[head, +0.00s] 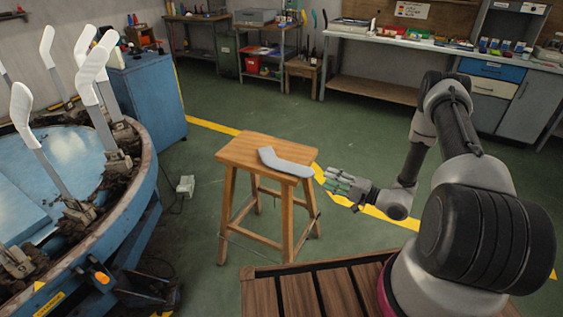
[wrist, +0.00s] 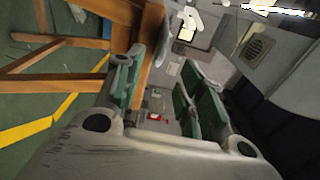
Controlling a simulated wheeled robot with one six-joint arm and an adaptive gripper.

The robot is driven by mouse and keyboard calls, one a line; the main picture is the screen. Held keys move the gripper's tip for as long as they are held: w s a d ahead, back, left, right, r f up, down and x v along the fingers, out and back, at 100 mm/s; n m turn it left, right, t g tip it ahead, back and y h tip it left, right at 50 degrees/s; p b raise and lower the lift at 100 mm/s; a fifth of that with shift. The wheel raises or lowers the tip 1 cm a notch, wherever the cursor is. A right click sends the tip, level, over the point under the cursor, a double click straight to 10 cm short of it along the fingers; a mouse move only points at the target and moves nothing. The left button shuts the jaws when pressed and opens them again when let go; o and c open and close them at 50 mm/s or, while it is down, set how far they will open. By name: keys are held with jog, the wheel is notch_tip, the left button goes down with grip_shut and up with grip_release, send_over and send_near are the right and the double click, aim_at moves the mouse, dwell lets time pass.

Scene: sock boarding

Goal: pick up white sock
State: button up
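A pale grey-white sock (head: 285,163) lies bent on top of the wooden stool (head: 240,150) in the head view. Its toe end reaches toward the stool's right edge. My gripper (head: 338,182) is to the right of the stool, apart from the sock. In the wrist view my gripper (wrist: 163,90) shows its green-padded fingers spread apart with nothing between them. The stool (wrist: 75,82) appears there at the upper left, turned on its side.
A round blue machine (head: 148,215) with several upright white sock forms (head: 93,62) stands at the left. A slatted wooden surface (head: 275,294) is in front. Workbenches line the back wall. Green floor around the stool is mostly clear.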

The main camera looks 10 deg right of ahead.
aim_at(312, 171)
jog(key=x, duration=0.7)
jog(key=shift+w+a+f, duration=0.1)
jog(key=shift+w+a, duration=0.05)
jog(key=shift+a, duration=0.15)
grip_shut()
